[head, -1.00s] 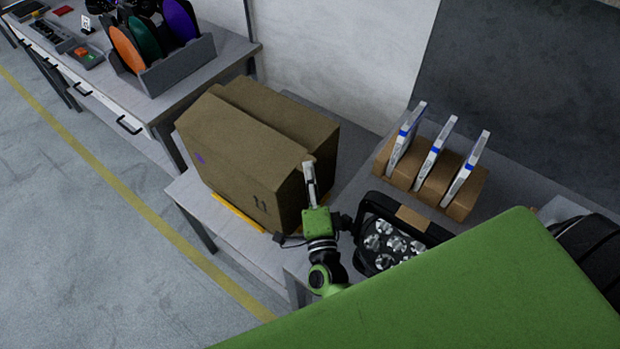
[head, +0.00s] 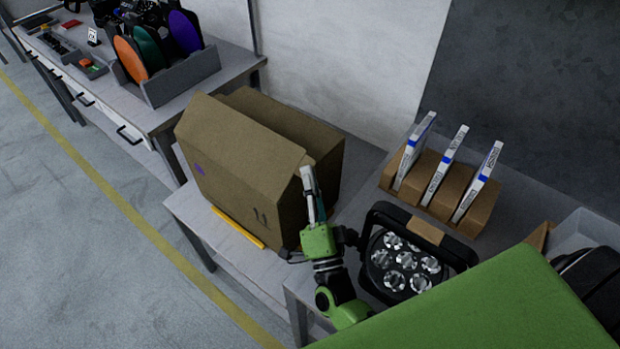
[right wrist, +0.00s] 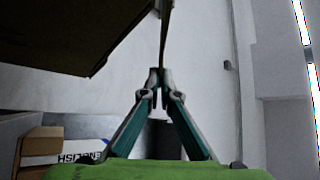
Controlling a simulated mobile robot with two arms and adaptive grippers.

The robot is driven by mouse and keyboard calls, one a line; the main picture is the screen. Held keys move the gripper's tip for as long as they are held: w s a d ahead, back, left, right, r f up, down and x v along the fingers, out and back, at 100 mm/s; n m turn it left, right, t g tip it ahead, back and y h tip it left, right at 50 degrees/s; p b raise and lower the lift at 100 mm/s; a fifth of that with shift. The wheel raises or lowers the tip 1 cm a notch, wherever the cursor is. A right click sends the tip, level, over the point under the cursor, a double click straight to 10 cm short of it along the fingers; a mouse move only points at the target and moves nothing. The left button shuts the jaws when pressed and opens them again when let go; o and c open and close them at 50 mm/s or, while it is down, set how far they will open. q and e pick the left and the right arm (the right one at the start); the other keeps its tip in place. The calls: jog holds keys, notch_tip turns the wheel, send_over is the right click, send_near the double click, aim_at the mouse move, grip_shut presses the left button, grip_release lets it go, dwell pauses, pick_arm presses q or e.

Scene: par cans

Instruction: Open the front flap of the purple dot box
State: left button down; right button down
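The brown cardboard box (head: 235,190) stands on the low bench, with a small purple mark (head: 199,170) on its front face. Its front flap (head: 235,133) is raised at a slant, with a gap between it and the back part of the top (head: 285,117). My right gripper (head: 307,172) is at the flap's right end. In the right wrist view its fingertips (right wrist: 160,76) are closed together on the thin edge of the flap (right wrist: 165,35). The inside of the box is mostly hidden. My left gripper is not in view.
A black multi-lens lamp (head: 408,262) lies just right of my right arm. A brown holder (head: 462,208) with three upright white cases stands behind it. A yellow strip (head: 238,229) lies at the box's front base. A workbench (head: 200,100) with coloured discs is at upper left.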

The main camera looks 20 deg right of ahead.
jog(key=c, duration=2.3)
grip_release()
jog(key=shift+c, duration=0.2)
jog(key=shift+s+f, duration=0.1)
jog(key=s+a+f, duration=0.1)
jog(key=s+a, duration=0.1)
jog(key=s, duration=1.2)
jog(key=shift+s+a, duration=0.2)
